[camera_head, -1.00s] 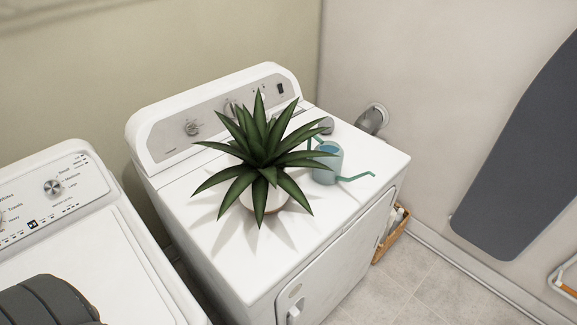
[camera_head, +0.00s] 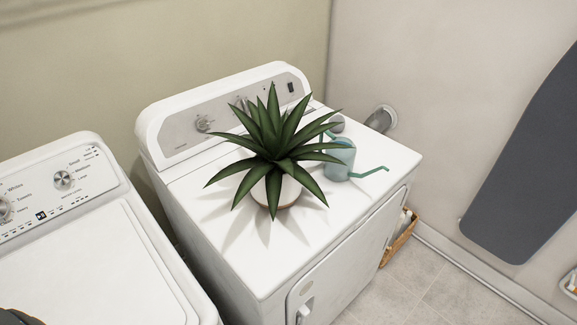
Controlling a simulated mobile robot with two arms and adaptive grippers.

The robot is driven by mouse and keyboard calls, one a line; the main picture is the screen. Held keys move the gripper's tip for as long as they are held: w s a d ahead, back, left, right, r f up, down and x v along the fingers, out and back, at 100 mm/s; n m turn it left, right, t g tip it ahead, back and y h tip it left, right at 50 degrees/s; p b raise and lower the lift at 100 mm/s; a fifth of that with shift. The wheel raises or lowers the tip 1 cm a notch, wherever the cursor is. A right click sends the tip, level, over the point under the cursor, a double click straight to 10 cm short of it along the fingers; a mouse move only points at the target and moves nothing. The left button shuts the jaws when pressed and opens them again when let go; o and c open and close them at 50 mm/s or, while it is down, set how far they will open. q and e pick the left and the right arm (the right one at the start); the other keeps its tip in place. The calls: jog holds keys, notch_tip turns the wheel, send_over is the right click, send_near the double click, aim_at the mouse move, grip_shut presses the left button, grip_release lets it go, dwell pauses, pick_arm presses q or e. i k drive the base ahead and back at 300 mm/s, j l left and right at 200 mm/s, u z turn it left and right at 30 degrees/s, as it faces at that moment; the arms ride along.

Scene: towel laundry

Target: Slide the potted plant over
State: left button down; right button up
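The potted plant (camera_head: 272,150) stands upright on top of the white dryer (camera_head: 217,249). It has long dark green pointed leaves and a white pot (camera_head: 289,192), which the leaves partly cover. Neither of my grippers shows in the head view; only a dark piece of what looks like my arm is at the bottom left corner.
A teal watering can (camera_head: 341,160) stands just right of the plant, its spout pointing right. A washer (camera_head: 100,262) is at the left. Bare dryer top lies in front of the plant. A basket (camera_head: 399,241) is on the floor beside the dryer.

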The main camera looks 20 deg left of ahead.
aim_at(275, 178)
jog(key=i+l+u, duration=0.25)
jog(key=l, duration=0.35)
jog(key=i+l+u, duration=0.1)
jog(key=i+l, duration=0.15)
jog(key=i+l+u, duration=0.1)
jog(key=l, duration=0.3)
